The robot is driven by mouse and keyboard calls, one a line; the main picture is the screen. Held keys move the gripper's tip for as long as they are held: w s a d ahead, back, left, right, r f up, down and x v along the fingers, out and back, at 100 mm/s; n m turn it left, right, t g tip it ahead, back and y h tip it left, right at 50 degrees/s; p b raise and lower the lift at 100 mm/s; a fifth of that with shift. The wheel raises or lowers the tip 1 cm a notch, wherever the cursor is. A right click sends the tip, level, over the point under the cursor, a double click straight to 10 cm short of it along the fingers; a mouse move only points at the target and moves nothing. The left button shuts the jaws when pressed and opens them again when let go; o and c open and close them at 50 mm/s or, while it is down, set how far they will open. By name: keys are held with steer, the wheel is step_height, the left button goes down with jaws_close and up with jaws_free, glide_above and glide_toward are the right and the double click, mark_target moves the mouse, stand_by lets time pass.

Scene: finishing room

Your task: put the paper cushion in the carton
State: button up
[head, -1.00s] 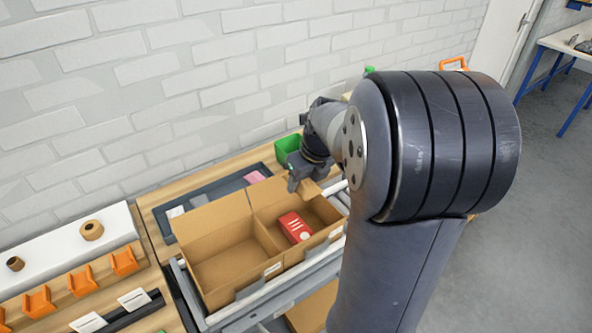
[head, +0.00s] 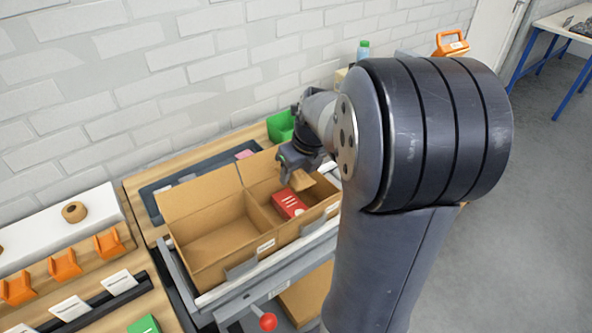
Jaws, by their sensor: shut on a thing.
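The carton (head: 204,199) is an open brown cardboard box with a divider making a left and a right compartment. A red box with white marks (head: 289,205) lies in the right compartment; the left one looks empty. My gripper (head: 297,172) points down over the back of the right compartment. It is shut on the paper cushion (head: 302,181), a small tan-brown piece behind the red box in the picture. I cannot tell whether the cushion touches the carton or the red box. My arm hides the carton's far right end.
The carton stands on a grey conveyor frame (head: 285,265) with a red knob (head: 268,321) at its front. A green bin (head: 281,126) and a dark tray (head: 160,205) are behind it. Orange holders (head: 65,264) line the bench at left.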

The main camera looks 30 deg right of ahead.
steer(key=shift+a+f+b, duration=0.15)
steer(key=shift+f+b, duration=1.05)
steer(key=shift+f, duration=0.95)
steer(key=shift+a+f+b, duration=0.1)
steer(key=shift+f+b, duration=1.05)
steer(key=shift+f, duration=0.95)
steer(key=o, duration=1)
steer(key=shift+o, duration=0.2)
steer(key=shift+r, duration=0.1)
steer(key=shift+r+p, duration=1)
steer(key=shift+p, duration=0.2)
